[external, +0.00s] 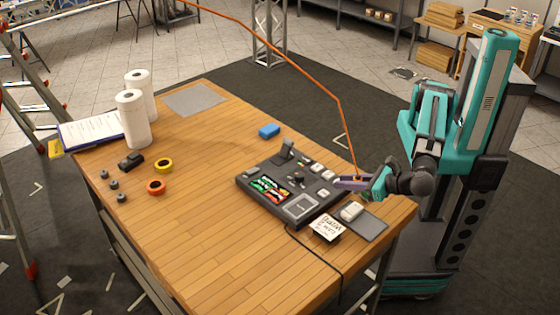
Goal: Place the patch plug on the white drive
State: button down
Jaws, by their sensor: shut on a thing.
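My gripper (348,182) hangs over the right edge of the dark console, with its fingers pointing left. It is shut on the patch plug, at the end of an orange cable (343,120) that runs up and away to the upper left. The plug itself is mostly hidden by the fingers. A small white rounded block, which looks like the white drive (351,211), sits by the grey mat (371,226) near the table's right corner. It is a little below my gripper in the picture, apart from it.
The dark console (262,213) holds red and green pieces and white blocks. A handwritten card (326,227) stands in front of the drive. The table's front left is clear.

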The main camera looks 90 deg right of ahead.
jog(key=shift+f, duration=1.8)
jog(key=shift+f+p, duration=0.1)
jog(key=shift+p, duration=0.2)
jog(key=shift+f+p, duration=0.3)
jog(key=shift+f, duration=1.4)
jog(key=shift+f, duration=0.1)
jog(key=c, duration=1.8)
grip_release()
jog(key=shift+c, duration=0.2)
